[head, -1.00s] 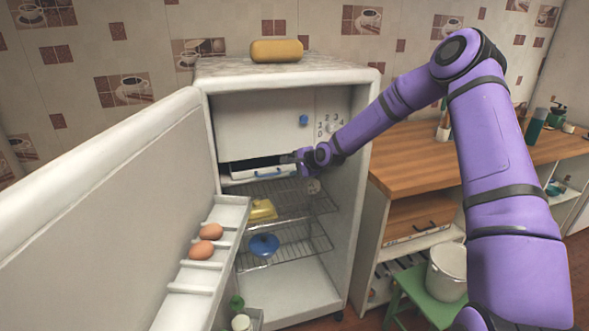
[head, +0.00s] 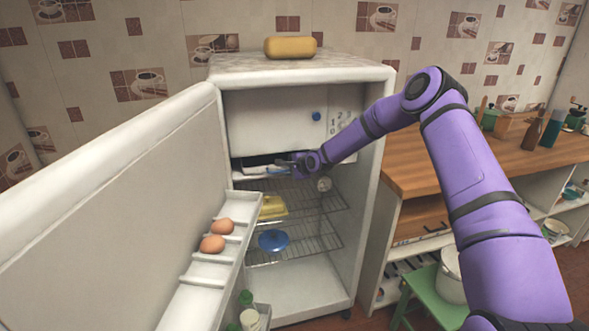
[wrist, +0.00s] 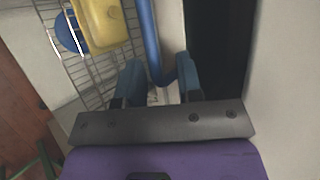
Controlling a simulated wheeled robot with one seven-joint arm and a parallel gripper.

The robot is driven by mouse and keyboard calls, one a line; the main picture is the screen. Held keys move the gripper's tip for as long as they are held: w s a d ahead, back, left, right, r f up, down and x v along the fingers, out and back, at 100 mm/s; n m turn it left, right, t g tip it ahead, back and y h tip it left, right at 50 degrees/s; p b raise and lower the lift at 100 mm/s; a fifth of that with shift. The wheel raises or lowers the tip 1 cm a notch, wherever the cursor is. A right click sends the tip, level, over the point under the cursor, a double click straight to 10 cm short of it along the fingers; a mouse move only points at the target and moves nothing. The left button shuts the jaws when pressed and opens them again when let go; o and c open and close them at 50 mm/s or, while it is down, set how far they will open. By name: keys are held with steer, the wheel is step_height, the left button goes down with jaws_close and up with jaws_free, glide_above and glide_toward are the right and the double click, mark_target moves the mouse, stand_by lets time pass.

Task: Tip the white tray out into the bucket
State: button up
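The white tray (head: 246,172) sits in the slot under the freezer compartment of the open fridge, with a blue handle (wrist: 148,35) along its front. The tray's white front (wrist: 170,25) shows beside the handle in the wrist view; its contents are hidden. My gripper (head: 280,163) is at the tray's front. In the wrist view its two blue-grey fingers (wrist: 158,75) are apart, with the end of the handle in the gap between them and no clear grip on it. The pale bucket (head: 453,276) stands on a green stool (head: 436,297) right of the fridge, partly hidden by my arm.
The open fridge door (head: 110,200) stands at the left, with two eggs (head: 212,243) on its shelf. A yellow butter dish (head: 271,206) and a blue lidded dish (head: 273,240) sit on wire racks below the tray. A wooden counter (head: 430,165) lies right of the fridge.

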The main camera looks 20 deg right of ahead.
steer(key=shift+w+a+f, duration=0.1)
steer(key=shift+w, duration=0.05)
jaws_close()
stand_by(0.4)
steer(key=s, duration=0.9)
stand_by(1.3)
steer(key=shift+s, duration=0.15)
steer(key=shift+o, duration=1.1)
jaws_free()
